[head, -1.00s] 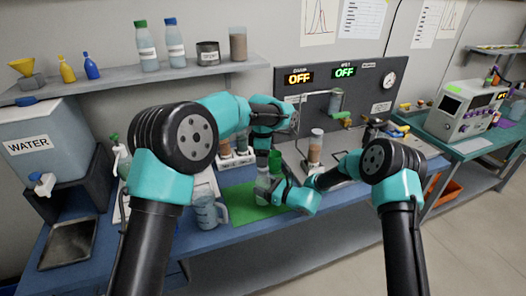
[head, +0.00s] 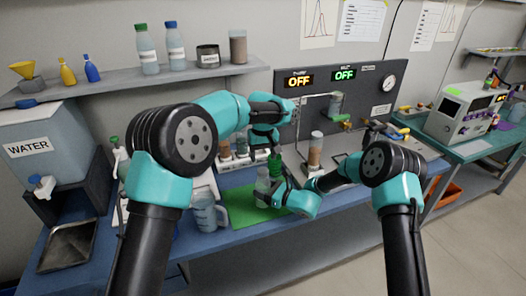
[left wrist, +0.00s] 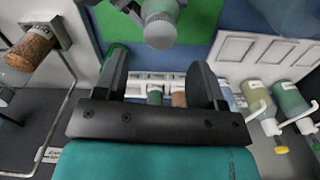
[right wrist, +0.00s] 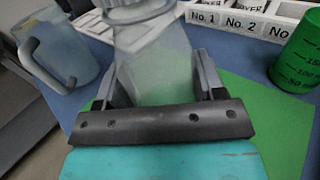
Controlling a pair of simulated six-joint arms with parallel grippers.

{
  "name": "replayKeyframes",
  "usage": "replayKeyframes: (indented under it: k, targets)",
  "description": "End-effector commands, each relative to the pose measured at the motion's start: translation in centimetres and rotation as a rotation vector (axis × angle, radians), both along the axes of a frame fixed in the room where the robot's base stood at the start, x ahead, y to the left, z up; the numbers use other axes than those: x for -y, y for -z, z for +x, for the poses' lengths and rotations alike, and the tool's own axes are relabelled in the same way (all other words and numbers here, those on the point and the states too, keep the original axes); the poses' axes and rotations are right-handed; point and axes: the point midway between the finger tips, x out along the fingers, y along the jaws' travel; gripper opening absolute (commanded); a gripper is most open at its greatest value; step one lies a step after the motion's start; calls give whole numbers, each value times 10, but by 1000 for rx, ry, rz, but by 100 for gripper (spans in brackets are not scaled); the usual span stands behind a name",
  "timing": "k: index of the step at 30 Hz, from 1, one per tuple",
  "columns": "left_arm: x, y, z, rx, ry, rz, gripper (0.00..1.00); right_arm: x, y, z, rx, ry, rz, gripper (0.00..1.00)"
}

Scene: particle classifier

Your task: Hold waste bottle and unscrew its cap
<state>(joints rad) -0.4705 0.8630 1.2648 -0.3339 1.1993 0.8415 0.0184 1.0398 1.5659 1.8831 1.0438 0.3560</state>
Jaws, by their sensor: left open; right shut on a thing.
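The waste bottle (right wrist: 155,65) is translucent and pale, with a ridged pale top (right wrist: 135,10). My right gripper (right wrist: 155,75) is shut around its body and holds it tilted in the right wrist view. In the head view the bottle (head: 262,187) is over the green mat, partly hidden by the right gripper. My left gripper (left wrist: 162,78) is open and empty. In the left wrist view the bottle's round greyish top (left wrist: 159,31) lies beyond the fingertips, apart from them. In the head view the left gripper (head: 269,150) is just above the bottle.
A green graduated beaker (right wrist: 298,55) stands close to the bottle. A clear jug (head: 207,212) is at the left of the green mat (head: 243,212). A labelled rack (right wrist: 245,20) and a cork-coloured cylinder (left wrist: 30,48) are nearby. The mat's front part is clear.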

Motion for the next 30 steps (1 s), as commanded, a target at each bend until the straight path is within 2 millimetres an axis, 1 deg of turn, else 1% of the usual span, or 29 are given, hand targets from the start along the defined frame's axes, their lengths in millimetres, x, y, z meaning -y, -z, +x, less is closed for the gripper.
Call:
replayKeyframes:
  k: [15,21,25,30]
  targets:
    - [0,-10,0,0,670,-1,63,0,0,0,-1,0,1,0]
    - [0,-13,0,-1,905,-1,63,0,0,0,-1,0,1,0]
    - [0,-15,0,-1,1000,-1,63,0,0,0,-1,0,1,0]
    - [0,-15,0,-1,1041,-1,63,0,0,0,-1,0,1,0]
